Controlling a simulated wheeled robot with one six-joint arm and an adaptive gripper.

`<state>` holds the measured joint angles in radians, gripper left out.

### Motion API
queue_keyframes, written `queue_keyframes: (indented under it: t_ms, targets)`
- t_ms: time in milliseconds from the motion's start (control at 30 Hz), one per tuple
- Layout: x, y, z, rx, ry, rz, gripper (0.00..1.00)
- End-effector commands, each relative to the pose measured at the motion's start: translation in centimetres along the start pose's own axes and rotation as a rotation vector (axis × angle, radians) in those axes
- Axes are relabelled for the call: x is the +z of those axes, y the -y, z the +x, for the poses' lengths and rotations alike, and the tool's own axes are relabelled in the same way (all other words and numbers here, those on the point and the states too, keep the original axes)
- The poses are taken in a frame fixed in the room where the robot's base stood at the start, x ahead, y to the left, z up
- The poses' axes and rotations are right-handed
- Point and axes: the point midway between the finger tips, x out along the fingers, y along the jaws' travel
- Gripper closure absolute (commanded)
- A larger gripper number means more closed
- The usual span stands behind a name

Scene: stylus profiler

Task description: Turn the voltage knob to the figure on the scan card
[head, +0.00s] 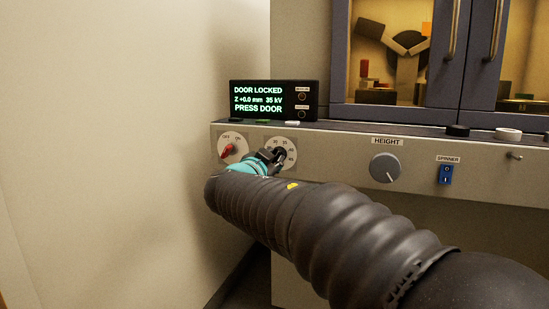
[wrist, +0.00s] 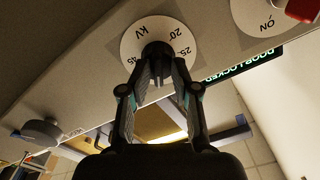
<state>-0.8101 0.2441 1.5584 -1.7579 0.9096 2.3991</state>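The voltage knob (wrist: 156,50) is black and sits on a round white dial (wrist: 133,42) marked kV, with 20, 25 and 45 readable in the wrist view. The dial (head: 291,146) also shows in the head view, partly covered by my gripper (head: 273,155). In the wrist view the two fingertips of my gripper (wrist: 158,68) lie on either side of the knob and appear closed on it. The display (head: 274,100) reads "DOOR LOCKED, Z +0.0 mm 35 kV, PRESS DOOR". I see no scan card in either view.
A red key-like switch (head: 228,151) on an OFF/ON dial is close to the left. The grey HEIGHT knob (head: 385,167) and blue SPINNER switch (head: 446,174) are to the right. Shut glass doors (head: 450,55) stand above, and a wall (head: 120,130) is close at left.

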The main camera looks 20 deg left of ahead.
Motion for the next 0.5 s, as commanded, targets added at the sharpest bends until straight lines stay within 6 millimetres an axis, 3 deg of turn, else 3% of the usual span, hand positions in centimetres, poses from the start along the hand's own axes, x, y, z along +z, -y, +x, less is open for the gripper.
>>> queue_keyframes:
  t_ms: [167, 500]
  targets:
    - [0.22, -0.33, 0.17, 0.007, 0.002, -0.04, 0.75]
    - [0.3, -0.34, 0.15, 0.006, 0.003, -0.402, 0.75]
